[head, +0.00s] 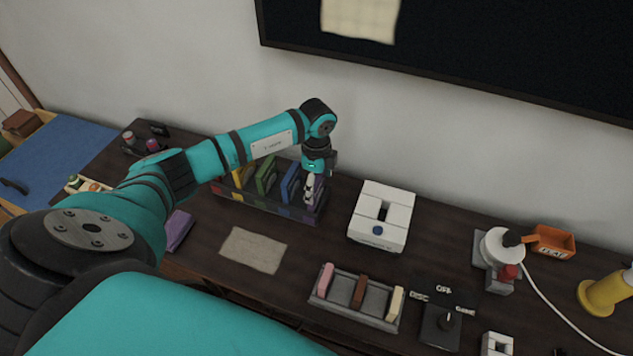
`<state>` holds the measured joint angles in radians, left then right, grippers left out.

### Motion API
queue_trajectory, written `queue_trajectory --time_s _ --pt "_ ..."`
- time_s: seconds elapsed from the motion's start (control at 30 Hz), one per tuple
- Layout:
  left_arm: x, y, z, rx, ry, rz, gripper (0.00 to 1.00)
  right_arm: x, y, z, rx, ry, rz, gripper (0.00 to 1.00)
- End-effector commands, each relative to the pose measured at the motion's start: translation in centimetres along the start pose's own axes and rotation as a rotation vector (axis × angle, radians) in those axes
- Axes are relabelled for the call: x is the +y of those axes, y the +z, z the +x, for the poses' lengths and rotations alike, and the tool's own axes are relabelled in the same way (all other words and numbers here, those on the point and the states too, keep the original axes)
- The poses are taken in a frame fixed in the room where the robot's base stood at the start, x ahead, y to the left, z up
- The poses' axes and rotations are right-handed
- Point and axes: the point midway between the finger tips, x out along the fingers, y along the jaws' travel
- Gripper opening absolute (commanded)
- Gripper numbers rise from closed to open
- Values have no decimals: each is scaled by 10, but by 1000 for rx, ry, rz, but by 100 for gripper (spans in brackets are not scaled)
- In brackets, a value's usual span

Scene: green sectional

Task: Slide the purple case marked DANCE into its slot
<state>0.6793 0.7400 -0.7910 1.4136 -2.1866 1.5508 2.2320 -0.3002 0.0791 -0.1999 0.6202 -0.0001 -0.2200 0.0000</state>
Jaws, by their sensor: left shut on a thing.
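The clear case rack (265,207) stands on the dark tabletop, with a yellow case (237,180), a green case (266,175) and a blue case (290,184) upright in it. My left gripper (311,188) points down at the rack's right end and is shut on a purple case (319,198). That case is upright at the right end, beside the blue one. The fingers cover much of it, and I cannot read its marking or tell whether it is fully seated. My right gripper is not in view.
Another flat purple object (179,231) lies left of the rack, partly behind my arm. A beige mat (253,250) lies in front. A white box (382,217) stands to the right, and a grey tray (340,306) with several blocks is nearer. A dark screen hangs above.

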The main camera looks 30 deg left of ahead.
Motion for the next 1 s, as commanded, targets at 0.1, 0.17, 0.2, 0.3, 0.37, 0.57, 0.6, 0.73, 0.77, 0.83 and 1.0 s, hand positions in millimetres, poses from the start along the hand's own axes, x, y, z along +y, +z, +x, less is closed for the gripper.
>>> queue_trajectory --time_s 0.1,0.17,0.2,0.3,0.37,0.57,0.6,0.73,0.77,0.83,1.0 --pt "0 0 0 0 0 0 99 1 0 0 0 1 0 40" --pt "0 0 0 0 0 0 100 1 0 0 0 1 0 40" --pt "0 0 0 0 0 0 100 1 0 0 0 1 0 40" --pt "0 0 0 0 0 0 100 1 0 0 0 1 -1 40" --pt "0 0 0 0 0 0 100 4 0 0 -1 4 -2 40" --pt "-1 0 -19 1 -4 0 100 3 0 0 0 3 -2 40" --pt "-2 0 -26 0 -5 0 100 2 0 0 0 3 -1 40" --pt "-2 0 -55 1 -6 1 100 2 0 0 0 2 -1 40" --pt "-2 0 -61 0 -6 0 100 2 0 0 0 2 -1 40" --pt "-2 0 -76 2 -5 1 100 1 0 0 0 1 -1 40" --pt "-1 0 -104 1 -3 0 100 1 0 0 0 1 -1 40"
